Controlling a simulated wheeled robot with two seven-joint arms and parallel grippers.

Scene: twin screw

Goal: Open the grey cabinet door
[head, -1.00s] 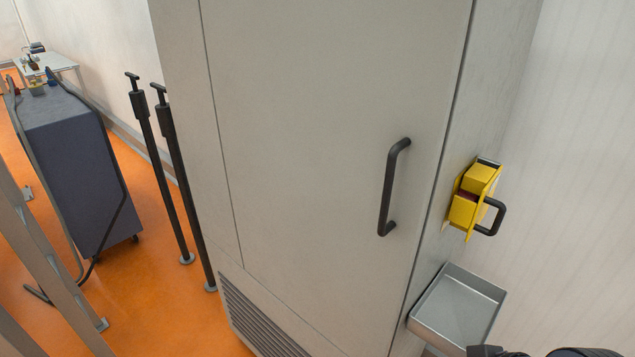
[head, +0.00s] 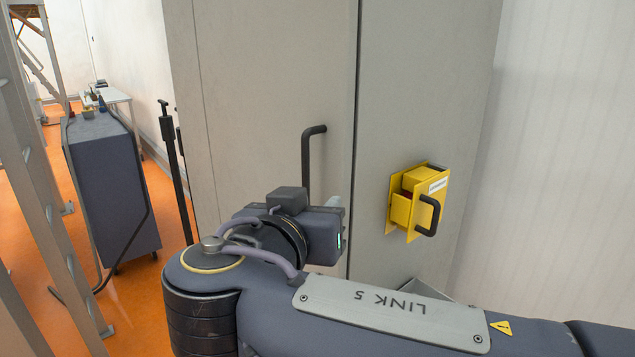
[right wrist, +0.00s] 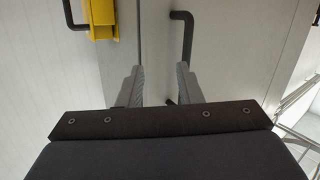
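The grey cabinet door (head: 265,75) is shut, with a dark upright bar handle (head: 307,160) near its right edge. The lower part of the handle is hidden behind my right arm in the head view. My right gripper (head: 337,203) is in front of the door by the handle, its fingers mostly hidden by the wrist. In the right wrist view my right gripper (right wrist: 158,85) has its two fingers apart with nothing between them at the tips. The handle (right wrist: 186,38) runs down behind the right-hand finger there. My left gripper is not in view.
A yellow box with a black handle (head: 417,203) is fixed to the cabinet's side, right of the door. A metal tray (head: 408,292) shows partly below it. Dark poles (head: 172,165) and a dark blue cart (head: 112,190) stand on the left, on orange floor.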

